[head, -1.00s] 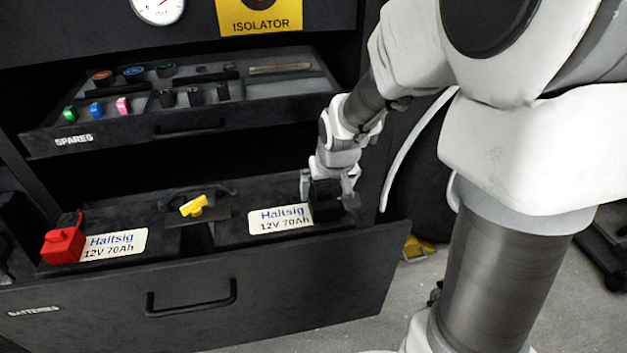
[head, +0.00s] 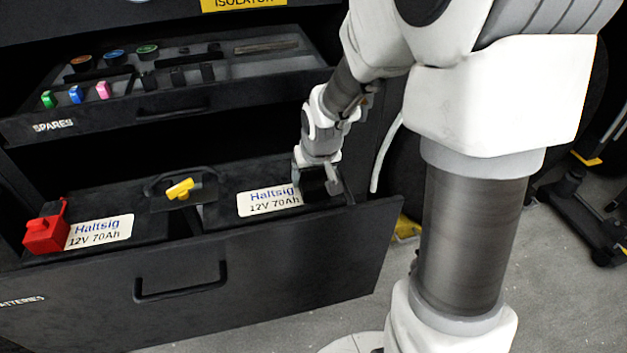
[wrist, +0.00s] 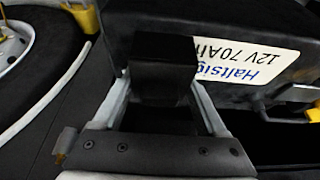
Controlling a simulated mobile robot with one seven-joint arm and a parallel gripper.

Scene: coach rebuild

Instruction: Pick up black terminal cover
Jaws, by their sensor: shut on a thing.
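The black terminal cover (wrist: 162,75) is a dark block between the two fingers of my gripper (wrist: 165,95) in the wrist view. In the head view the cover (head: 315,182) shows dark at the right end of the right-hand battery (head: 232,190), with my gripper (head: 318,185) around it. My gripper is shut on the cover. The battery's white label (wrist: 248,45) is right beside the cover in the wrist view. The fingers hide the cover's sides, and I cannot tell whether its underside still touches the battery.
The open batteries drawer (head: 260,270) has a front wall close to my gripper. A red cover (head: 45,230) sits on the left battery, and a yellow key (head: 180,188) lies between the batteries. The spares drawer (head: 170,108) is open above. A wheel (wrist: 30,50) stands at the left in the wrist view.

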